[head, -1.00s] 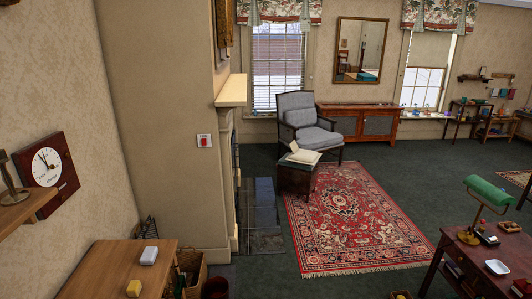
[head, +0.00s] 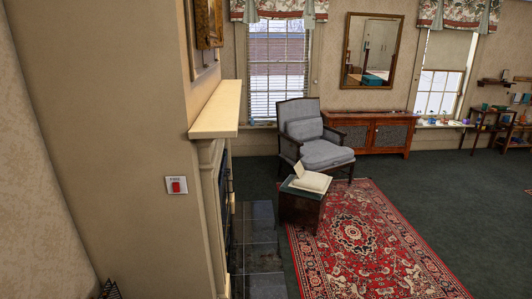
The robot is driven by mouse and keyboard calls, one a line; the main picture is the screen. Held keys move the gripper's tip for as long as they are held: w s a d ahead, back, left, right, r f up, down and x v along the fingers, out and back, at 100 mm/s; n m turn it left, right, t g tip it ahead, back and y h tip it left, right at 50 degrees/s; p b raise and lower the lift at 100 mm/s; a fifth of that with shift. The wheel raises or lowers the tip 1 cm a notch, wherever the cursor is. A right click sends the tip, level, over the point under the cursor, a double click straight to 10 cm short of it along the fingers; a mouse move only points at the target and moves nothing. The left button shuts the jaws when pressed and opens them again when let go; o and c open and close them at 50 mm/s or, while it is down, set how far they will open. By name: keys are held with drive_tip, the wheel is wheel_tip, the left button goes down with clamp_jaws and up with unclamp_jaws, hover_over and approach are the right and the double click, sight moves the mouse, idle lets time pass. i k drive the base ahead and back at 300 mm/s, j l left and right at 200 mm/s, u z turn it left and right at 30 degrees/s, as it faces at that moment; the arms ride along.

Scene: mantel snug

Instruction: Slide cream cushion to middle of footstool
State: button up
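The cream cushion (head: 312,182) lies on top of the small dark footstool (head: 300,207), in front of the grey armchair. It sits towards the right part of the footstool's dark green top, near the edge. A small pale upright piece (head: 299,170) stands at the cushion's back left; I cannot tell what it is. The footstool stands at the left edge of the red rug. My gripper is not in view.
A grey armchair (head: 318,152) stands close behind the footstool. The fireplace mantel (head: 216,110) juts out on the left, above dark hearth tiles (head: 255,235). The red patterned rug (head: 360,245) lies clear in front and to the right. A wooden cabinet (head: 370,133) stands at the back wall.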

sight(310, 182)
drive_tip(key=i, duration=1.8)
drive_tip(key=i+z, duration=0.15)
drive_tip(key=i, duration=0.45)
drive_tip(key=i+j+z, duration=0.15)
drive_tip(key=i, duration=0.45)
drive_tip(key=i+j+z, duration=0.15)
drive_tip(key=i, duration=0.4)
drive_tip(key=i+j+z, duration=0.6)
drive_tip(key=i+l, duration=0.05)
drive_tip(key=i, duration=0.1)
